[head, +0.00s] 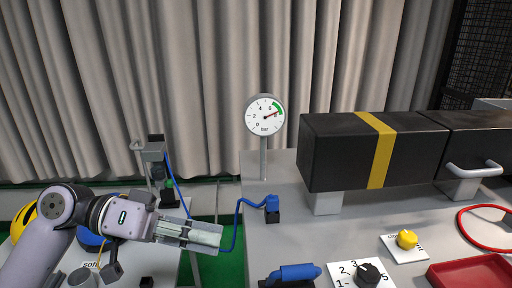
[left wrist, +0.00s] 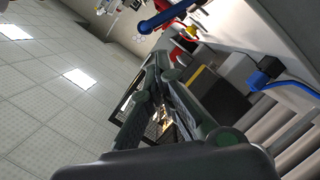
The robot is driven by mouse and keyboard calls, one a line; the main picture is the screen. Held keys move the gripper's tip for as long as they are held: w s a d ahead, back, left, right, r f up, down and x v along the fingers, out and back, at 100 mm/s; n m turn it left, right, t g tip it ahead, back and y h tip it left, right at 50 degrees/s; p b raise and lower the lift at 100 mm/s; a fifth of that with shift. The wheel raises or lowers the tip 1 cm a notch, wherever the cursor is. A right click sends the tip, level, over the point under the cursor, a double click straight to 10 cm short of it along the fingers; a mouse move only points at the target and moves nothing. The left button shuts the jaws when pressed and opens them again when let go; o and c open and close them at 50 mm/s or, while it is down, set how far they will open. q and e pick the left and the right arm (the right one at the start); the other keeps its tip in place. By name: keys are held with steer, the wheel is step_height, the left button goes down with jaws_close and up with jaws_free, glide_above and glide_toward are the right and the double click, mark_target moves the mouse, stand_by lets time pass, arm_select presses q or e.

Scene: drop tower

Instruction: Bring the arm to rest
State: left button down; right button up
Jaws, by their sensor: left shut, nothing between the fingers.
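My left gripper (head: 219,243) reaches in from the lower left in the head view. It points right, over the gap in front of the green floor, and its fingers are shut with nothing between them. The shut fingers also show in the left wrist view (left wrist: 155,70). In the head view the gripper is left of the blue-handled valve and apart from it. My right gripper is not in view.
A pressure gauge (head: 265,115) stands on a post at the back. A black box with a yellow band (head: 381,150) fills the right. A blue connector (head: 271,203) with a blue hose, a blue handle (head: 295,272), a dial (head: 368,271), a yellow knob (head: 407,239) and a red tray (head: 470,275) are on the grey bench.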

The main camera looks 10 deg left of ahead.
arm_select(q)
step_height(320, 180, down, 26)
steer(key=s+d+n+t+y, duration=0.1)
steer(key=s+n+t+y, duration=0.15)
steer(key=y, duration=0.45)
steer(key=s+a+f+n+y, duration=0.3)
steer(key=s+a+f+y, duration=0.65)
steer(key=s+f, duration=0.2)
step_height(320, 180, down, 24)
steer(key=r, duration=0.1)
steer(key=s+a+f+g, duration=0.1)
steer(key=s+f, duration=0.8)
steer(key=s+a+f+g, duration=0.1)
steer(key=s+a+f, duration=0.1)
steer(key=s+f, duration=0.6)
step_height(320, 180, down, 2)
steer(key=shift+s+a+f+h, duration=0.1)
steer(key=shift+s+a+h, duration=0.15)
steer(key=shift+s+h, duration=0.1)
